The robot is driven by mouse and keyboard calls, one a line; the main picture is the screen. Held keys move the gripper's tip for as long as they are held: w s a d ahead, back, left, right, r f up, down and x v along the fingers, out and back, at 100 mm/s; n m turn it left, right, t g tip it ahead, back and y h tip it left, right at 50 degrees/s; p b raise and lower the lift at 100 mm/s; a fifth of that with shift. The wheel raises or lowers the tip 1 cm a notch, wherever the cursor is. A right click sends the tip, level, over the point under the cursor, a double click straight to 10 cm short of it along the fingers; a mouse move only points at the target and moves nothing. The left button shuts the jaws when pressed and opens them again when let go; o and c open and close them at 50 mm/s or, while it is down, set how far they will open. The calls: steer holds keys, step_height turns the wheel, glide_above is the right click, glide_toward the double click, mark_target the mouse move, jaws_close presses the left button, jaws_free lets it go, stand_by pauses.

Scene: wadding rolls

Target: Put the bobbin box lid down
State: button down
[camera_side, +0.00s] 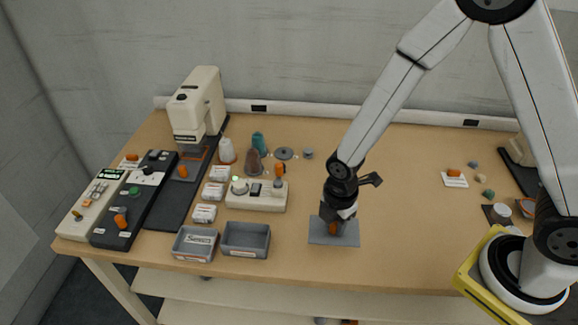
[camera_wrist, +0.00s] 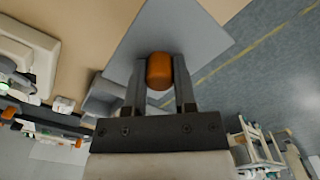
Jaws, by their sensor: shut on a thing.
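The bobbin box lid is a flat grey square plate (camera_side: 318,236) with an upright orange knob (camera_side: 333,229) at its middle. My gripper (camera_side: 335,222) points down and is shut on the knob. In the wrist view the knob (camera_wrist: 159,71) sits between both fingers (camera_wrist: 159,84), with the plate (camera_wrist: 185,32) beyond it. I cannot tell whether the plate touches the table or hangs just above it. Two open grey boxes, one left (camera_side: 194,256) and one right (camera_side: 246,254), stand left of the lid.
A white block with knobs (camera_side: 257,200) and several small labelled packs (camera_side: 204,213) stand behind the boxes. A cream machine (camera_side: 198,101) is farther left.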

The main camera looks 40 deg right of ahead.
mark_target(333, 235)
steer(key=shift+f, duration=2.2)
steer(key=shift+f, duration=1.75)
steer(key=shift+f, duration=0.15)
steer(key=shift+c, duration=2.1)
jaws_free()
steer(key=shift+r, duration=6.15)
